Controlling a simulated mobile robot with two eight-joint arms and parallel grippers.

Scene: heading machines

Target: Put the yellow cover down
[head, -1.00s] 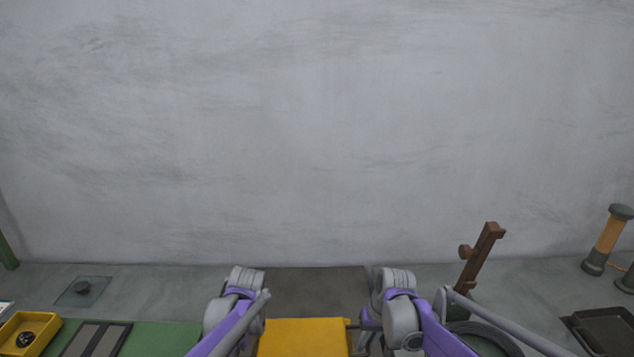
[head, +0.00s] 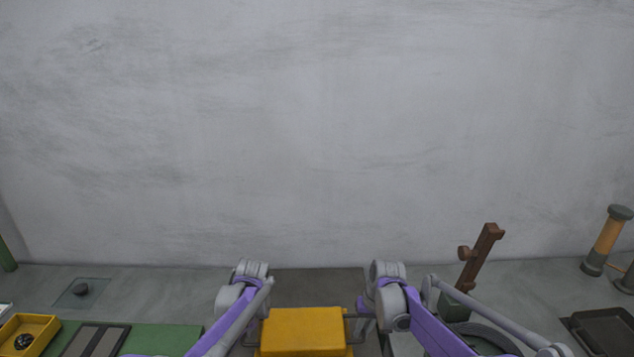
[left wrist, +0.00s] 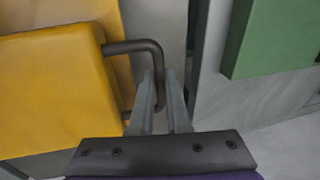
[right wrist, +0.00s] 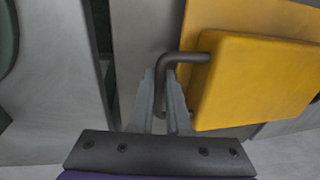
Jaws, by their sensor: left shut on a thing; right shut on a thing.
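The yellow cover (head: 303,331) is a boxy block with a wider flange and a dark bent handle on each side. It is low in the middle of the head view, between my two arms. In the left wrist view its left handle (left wrist: 130,46) is between the fingers of my left gripper (left wrist: 160,92), which is shut on it. In the right wrist view my right gripper (right wrist: 160,92) is shut on the right handle (right wrist: 185,57). The cover's near edge is cut off in the head view. Whether its underside touches anything cannot be seen.
A dark flat panel (head: 320,285) lies behind the cover. At left are a green surface (head: 165,338) and a yellow tray (head: 30,334). At right stand a brown post (head: 480,257) and a dark tray (head: 603,330). A bare grey wall (head: 320,130) closes the back.

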